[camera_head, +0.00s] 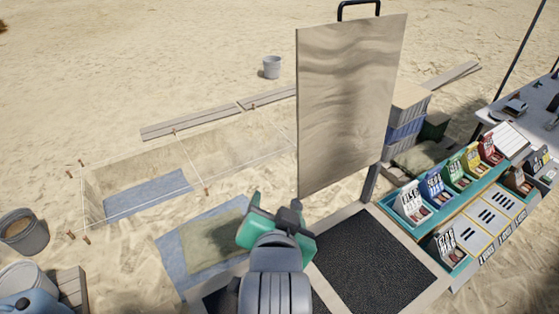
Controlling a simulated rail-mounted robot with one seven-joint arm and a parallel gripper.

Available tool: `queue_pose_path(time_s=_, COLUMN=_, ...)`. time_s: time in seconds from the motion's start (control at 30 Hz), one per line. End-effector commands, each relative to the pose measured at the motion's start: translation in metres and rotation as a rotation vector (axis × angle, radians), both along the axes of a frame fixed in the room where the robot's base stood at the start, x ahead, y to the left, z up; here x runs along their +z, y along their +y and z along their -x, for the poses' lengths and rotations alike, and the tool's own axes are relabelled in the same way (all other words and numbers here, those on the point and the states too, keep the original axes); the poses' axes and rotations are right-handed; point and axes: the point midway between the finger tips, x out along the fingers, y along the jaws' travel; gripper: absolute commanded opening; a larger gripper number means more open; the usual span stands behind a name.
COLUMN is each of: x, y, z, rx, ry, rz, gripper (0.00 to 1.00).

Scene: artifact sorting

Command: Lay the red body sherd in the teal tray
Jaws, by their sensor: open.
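My gripper (278,222) is at the lower middle, seen from behind and largely hidden by my own arm. It is open, and no held object shows. It is well left of the sorting bench. A small teal tray (461,269) with a white labelled card sits at the near left end of the bench. A long teal rack (470,200) behind it holds white, blue, green, yellow and red card-backed trays. Small reddish-brown pieces lie in several of these trays, too small to tell which is the red body sherd.
A tall sand-coloured panel (348,110) stands between my arm and the stacked crates (405,120). A black mat (372,258) lies left of the bench. Pale labelled panels (492,222) lie on the bench. A staked dig pit (150,192) and buckets (22,232) are at left.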

Motion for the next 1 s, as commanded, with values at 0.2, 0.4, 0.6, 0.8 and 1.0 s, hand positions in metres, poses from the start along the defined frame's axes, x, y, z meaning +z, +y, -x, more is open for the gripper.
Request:
queue_pose_path(time_s=0.2, x=0.213, y=-0.006, z=0.078, rx=0.009, ry=-0.699, rz=0.341, gripper=0.66)
queue_pose_path(time_s=0.4, x=0.282, y=-0.007, z=0.139, rx=-0.051, ry=-0.966, rz=0.492, gripper=0.66)
queue_pose_path(time_s=0.6, x=0.287, y=-0.006, z=0.144, rx=-0.057, ry=-0.986, rz=0.506, gripper=0.66)
queue_pose_path(time_s=0.8, x=0.304, y=-0.006, z=0.144, rx=-0.055, ry=-0.984, rz=0.499, gripper=0.66)
queue_pose_path(time_s=1.0, x=0.329, y=-0.005, z=0.143, rx=-0.049, ry=-0.984, rz=0.482, gripper=0.66)
